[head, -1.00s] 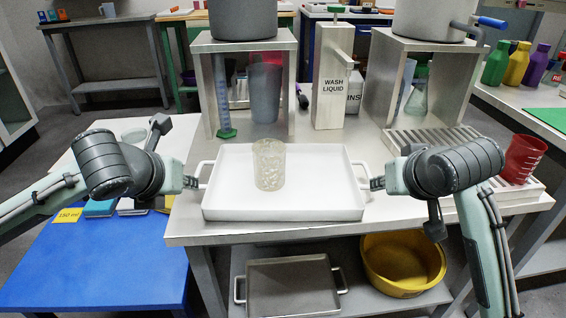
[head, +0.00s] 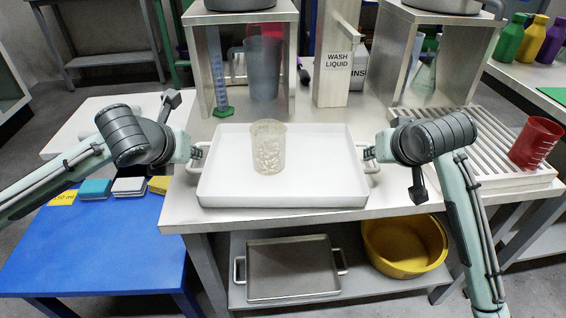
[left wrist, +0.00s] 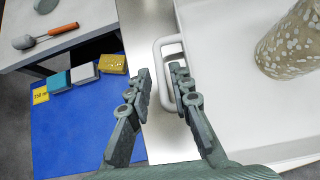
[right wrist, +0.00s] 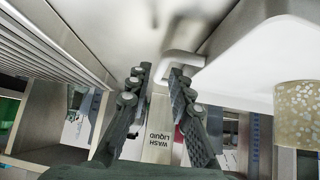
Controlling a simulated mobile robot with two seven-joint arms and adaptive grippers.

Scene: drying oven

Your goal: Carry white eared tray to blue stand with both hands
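The white eared tray (head: 325,183) lies flat on the steel bench, with a handle at each end. A clear speckled beaker (head: 268,148) stands on it. My left gripper (head: 198,153) is at the tray's left handle. In the left wrist view its fingers (left wrist: 161,72) are apart, one on each side of the handle bar (left wrist: 160,60). My right gripper (head: 370,154) is at the right handle. In the right wrist view its fingers (right wrist: 158,72) are apart around that handle (right wrist: 182,58). The blue stand (head: 95,245) is low at the left, its front part bare.
Small coloured blocks (head: 95,189) sit at the stand's back edge. A slatted rack (head: 465,150) with a red beaker (head: 535,143) is at the right. A grey tray (head: 292,270) and yellow bowl (head: 405,247) are below.

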